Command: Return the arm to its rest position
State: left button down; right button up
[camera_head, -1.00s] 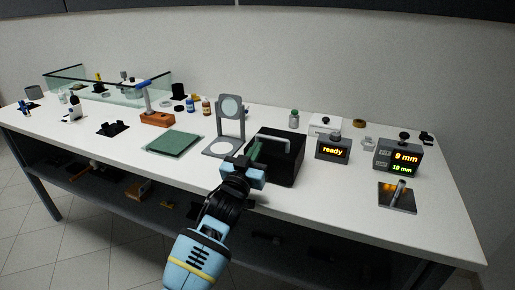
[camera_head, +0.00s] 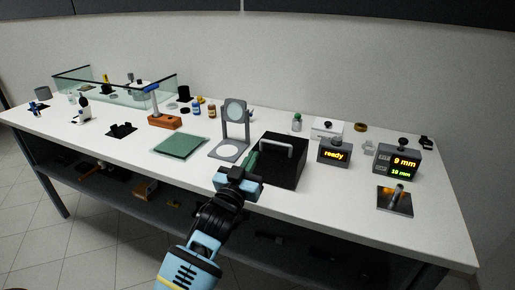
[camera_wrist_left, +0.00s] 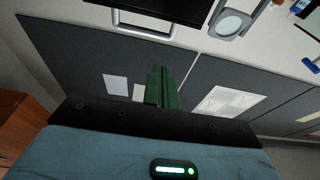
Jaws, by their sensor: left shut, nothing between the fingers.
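My left gripper (camera_head: 250,160) reaches up from the bottom of the head view, in front of the bench's front edge. Its green fingers are shut with nothing between them. My right gripper is not in view.
A glass-walled tray (camera_head: 150,95) stands at back left. A shelf (camera_head: 110,185) runs below.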

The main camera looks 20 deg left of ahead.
pick_arm(q)
jog(key=v, duration=0.3)
jog(key=shift+s+f, duration=0.25)
jog(key=shift+s, duration=0.1)
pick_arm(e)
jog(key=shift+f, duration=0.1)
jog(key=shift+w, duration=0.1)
